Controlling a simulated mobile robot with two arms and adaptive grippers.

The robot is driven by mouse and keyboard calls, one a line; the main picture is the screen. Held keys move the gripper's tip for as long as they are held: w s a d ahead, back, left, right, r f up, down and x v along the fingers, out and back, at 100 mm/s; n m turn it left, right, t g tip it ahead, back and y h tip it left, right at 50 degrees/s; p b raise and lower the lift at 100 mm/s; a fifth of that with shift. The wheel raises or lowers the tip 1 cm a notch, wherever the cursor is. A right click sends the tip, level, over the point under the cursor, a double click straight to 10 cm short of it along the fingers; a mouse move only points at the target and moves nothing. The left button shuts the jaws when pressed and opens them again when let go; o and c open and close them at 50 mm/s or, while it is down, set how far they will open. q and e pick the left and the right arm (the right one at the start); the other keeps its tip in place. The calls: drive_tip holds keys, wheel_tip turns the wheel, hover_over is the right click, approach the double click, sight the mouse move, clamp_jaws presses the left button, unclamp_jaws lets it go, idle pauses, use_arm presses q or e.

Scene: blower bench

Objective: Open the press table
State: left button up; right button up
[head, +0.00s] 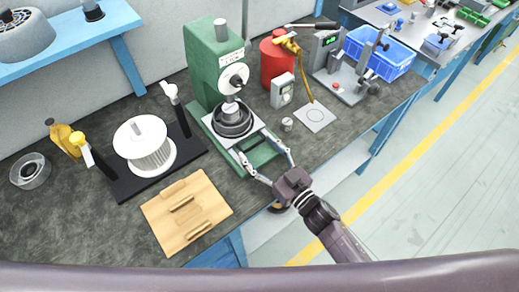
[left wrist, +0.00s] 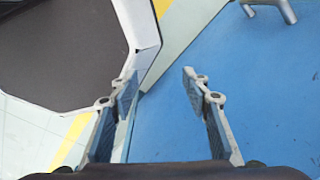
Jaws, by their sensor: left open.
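The green press (head: 219,62) stands upright on the dark bench, with a gauge on its front. Its table is a pale plate (head: 246,147) over the green base, carrying a dark round fixture (head: 233,122) under the press ram. Whether the fingertips touch the plate cannot be told. My left gripper (left wrist: 160,82) is open and empty in the left wrist view, away from the press; it is not in the head view.
A white ribbed rotor (head: 147,150) on a black stand and a wooden tray (head: 160,211) lie left of the press. A red cylinder (head: 279,62), a small meter (head: 282,90), a marked white pad (head: 316,116) and a blue crate (head: 380,54) are to its right.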

drive_tip(key=c, duration=0.8)
drive_tip(key=p+v, duration=0.3)
drive_tip(key=v, duration=1.1)
drive_tip(key=shift+c, duration=0.2)
drive_tip(key=o, duration=1.7)
drive_tip(key=shift+w, duration=0.1)
